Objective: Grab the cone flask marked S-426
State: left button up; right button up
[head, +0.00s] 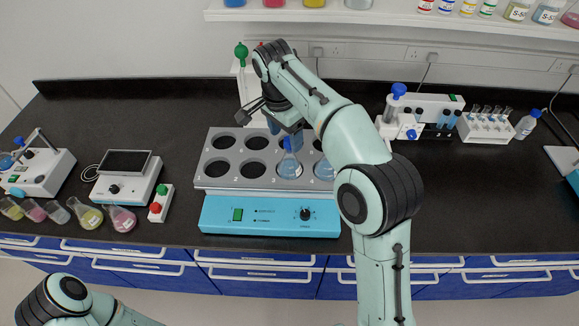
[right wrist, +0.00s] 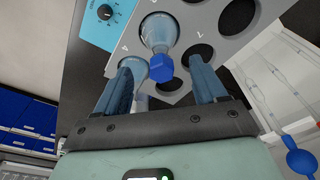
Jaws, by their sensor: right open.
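My right gripper (head: 286,132) is open above the grey rack of the blue-fronted device. In the right wrist view its two fingers (right wrist: 164,72) stand either side of a blue stopper, with gaps on both sides. The stopper belongs to a clear flask with pale blue liquid (right wrist: 158,30), which sits upright in a rack hole; it also shows in the head view (head: 289,168). A second pale blue flask (head: 323,170) sits to its right, partly hidden by my right arm. No S-426 mark is readable on either. My left gripper is out of view.
The rack (head: 207,184) has several empty holes on its left. Several conical flasks (head: 121,219) with coloured liquids lie at the left front of the bench. A white stand (head: 242,92) rises behind the rack. A shelf (head: 400,17) overhangs the back.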

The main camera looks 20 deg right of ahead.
aim_at(290, 151)
jog(key=shift+d+f, duration=0.1)
jog(key=shift+f, duration=0.7)
jog(key=shift+w+d+f, duration=0.1)
jog(key=shift+w+f, duration=0.15)
jog(key=shift+f, duration=0.25)
jog(key=f, duration=0.2)
jog(key=d+f+b, duration=0.1)
jog(key=f, duration=0.1)
jog(key=shift+f, duration=0.4)
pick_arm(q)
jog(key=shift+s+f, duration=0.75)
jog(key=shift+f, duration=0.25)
pick_arm(e)
jog(key=shift+c, duration=0.3)
